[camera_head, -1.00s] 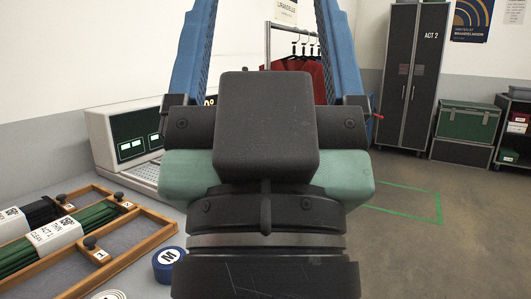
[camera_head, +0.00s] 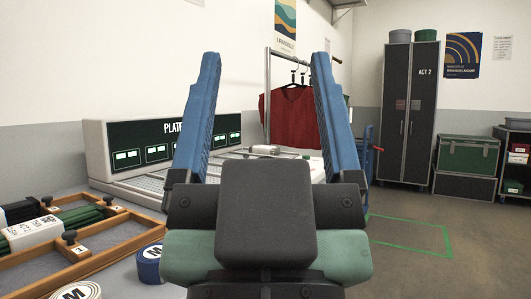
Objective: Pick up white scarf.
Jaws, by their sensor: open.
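My gripper (camera_head: 266,62) is open, with its two blue fingers spread wide and nothing seen between their tips. A small whitish roll (camera_head: 264,150) lies on the panelled bench unit, seen between the fingers and beyond them. It may be the white scarf, but it is too small to be sure. My gripper's own body hides part of the bench below the roll.
The bench unit (camera_head: 110,150) has lit displays. A wooden tray (camera_head: 105,241) with green and black bundles stands at left, beside a blue roll (camera_head: 149,264) and a cream roll (camera_head: 80,291). A red garment (camera_head: 291,117) hangs behind. Dark cabinets (camera_head: 407,115) stand at the back right.

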